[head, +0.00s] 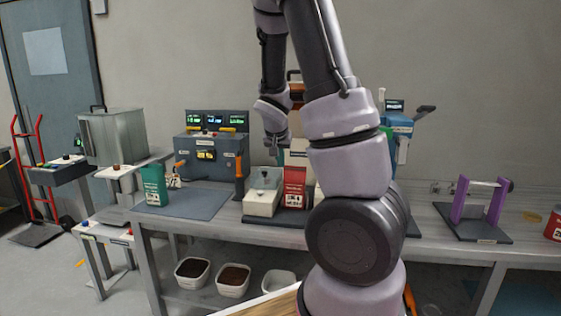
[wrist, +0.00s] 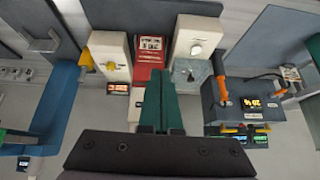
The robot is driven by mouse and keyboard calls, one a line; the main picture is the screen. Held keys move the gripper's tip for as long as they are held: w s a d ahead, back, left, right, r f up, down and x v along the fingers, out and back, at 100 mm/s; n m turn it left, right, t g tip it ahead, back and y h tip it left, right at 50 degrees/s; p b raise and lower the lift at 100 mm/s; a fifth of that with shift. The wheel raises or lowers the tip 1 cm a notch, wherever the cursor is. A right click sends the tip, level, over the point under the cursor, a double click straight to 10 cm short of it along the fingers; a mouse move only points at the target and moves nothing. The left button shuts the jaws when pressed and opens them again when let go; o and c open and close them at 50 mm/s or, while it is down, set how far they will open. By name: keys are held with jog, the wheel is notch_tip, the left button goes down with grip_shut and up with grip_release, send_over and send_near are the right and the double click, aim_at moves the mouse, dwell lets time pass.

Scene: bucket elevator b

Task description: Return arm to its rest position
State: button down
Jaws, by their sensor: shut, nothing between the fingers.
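My arm (head: 350,160) rises in front of the bench in the head view, bends over at the top, and its end hangs down above the middle of the bench. My gripper (head: 274,150) is small and partly blurred there, in front of the wall and above the white and red boxes. In the wrist view the two dark green fingers of my gripper (wrist: 160,100) lie side by side, shut with nothing between them.
The bench (head: 435,225) carries a control box with screens (head: 212,155), a green carton (head: 154,186), a white bin (head: 263,192), a red carton (head: 294,187) and a purple-posted stand (head: 478,205). Several tubs, including a white-rimmed one (head: 233,281), sit on the lower shelf.

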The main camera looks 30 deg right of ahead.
dwell(0.3)
jog(key=s+a+r+n+y, duration=0.1)
jog(key=s+a+r+y, duration=0.1)
jog(key=s+a+r, duration=0.3)
jog(key=s+a+r+n+t+y, duration=0.1)
jog(key=s+a+r, duration=0.3)
jog(key=s+r, duration=0.4)
jog(key=s+a+r+n+y, duration=0.1)
jog(key=s+a+r, duration=0.4)
jog(key=s, duration=0.5)
notch_tip(320, 180, up, 2)
jog(key=shift+s+a+r+t+y, duration=0.1)
jog(key=shift+s+a+t+y, duration=0.25)
jog(key=shift+y, duration=0.55)
